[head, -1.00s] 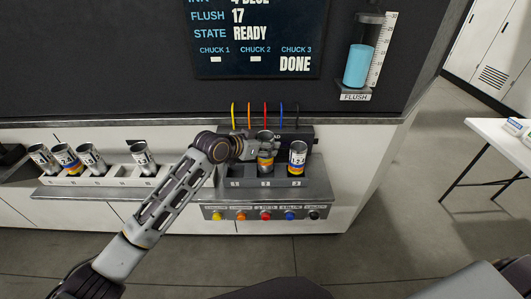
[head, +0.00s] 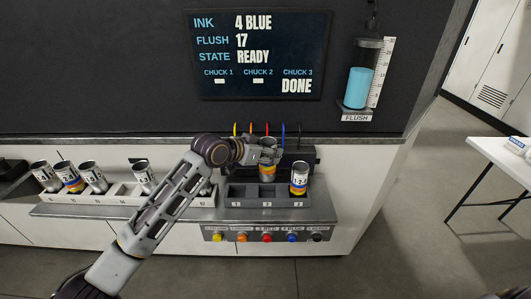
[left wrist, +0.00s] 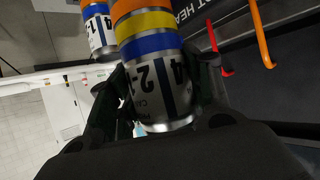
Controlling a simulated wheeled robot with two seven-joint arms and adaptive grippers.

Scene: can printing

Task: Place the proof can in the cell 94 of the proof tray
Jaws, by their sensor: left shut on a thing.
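My left gripper (head: 269,152) is shut on a metal can (head: 267,172) with orange, yellow and blue bands, held upright above the middle cell of the chuck block (head: 250,204). It also fills the left wrist view (left wrist: 155,80), its digits upside down and partly hidden. Whether it is the proof can I cannot tell from its label. A second banded can (head: 300,179) stands in cell 3 of the block; the other two cells look empty. No cell marked 94 is legible. My right gripper is out of view.
A pale rack (head: 110,196) at left holds several cans, one banded (head: 68,177). Coloured buttons (head: 267,237) line the front below the block. The display (head: 258,55) reads INK 4 BLUE, FLUSH 17, chuck 3 DONE. A white table (head: 500,152) stands at right across open floor.

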